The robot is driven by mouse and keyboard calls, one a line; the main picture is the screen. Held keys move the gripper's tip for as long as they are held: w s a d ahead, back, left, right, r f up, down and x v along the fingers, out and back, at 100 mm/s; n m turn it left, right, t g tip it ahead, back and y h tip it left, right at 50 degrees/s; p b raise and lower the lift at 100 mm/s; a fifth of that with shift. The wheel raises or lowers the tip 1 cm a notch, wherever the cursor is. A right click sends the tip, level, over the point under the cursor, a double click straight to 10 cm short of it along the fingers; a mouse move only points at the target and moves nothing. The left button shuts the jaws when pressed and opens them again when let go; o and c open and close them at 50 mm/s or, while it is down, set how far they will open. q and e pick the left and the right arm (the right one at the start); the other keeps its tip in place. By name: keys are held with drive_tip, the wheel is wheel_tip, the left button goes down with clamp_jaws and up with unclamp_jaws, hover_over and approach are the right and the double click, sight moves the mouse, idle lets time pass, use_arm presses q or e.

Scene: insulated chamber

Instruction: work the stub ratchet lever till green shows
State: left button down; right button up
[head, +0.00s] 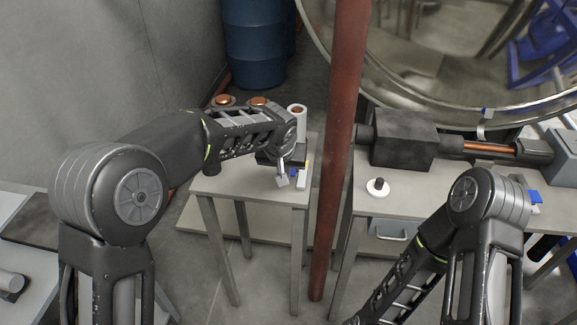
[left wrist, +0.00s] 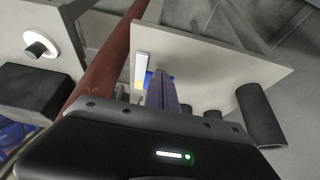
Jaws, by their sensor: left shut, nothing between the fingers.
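My left gripper (head: 283,178) reaches over the small grey table (head: 221,184) and points down near its right edge. In the left wrist view its fingers (left wrist: 161,92) are shut and empty. Just beside them is a small upright white piece (left wrist: 142,70) with blue and yellow parts at its foot. The white piece also shows in the head view (head: 303,174), just right of the fingers. I cannot tell which part is the stub ratchet lever, or whether the fingers touch it. No green indicator shows on the piece. My right gripper is out of view.
A red-brown post (head: 340,150) stands close right of the small table. Copper-topped cylinders (head: 258,103) and a white roll (head: 297,118) stand behind my left forearm.

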use_arm(q)
drive_tip(key=shift+r, duration=0.15)
wheel_tip(320, 180, up, 7)
drive_tip(key=p, duration=0.3)
drive_tip(key=shift+s, duration=0.4)
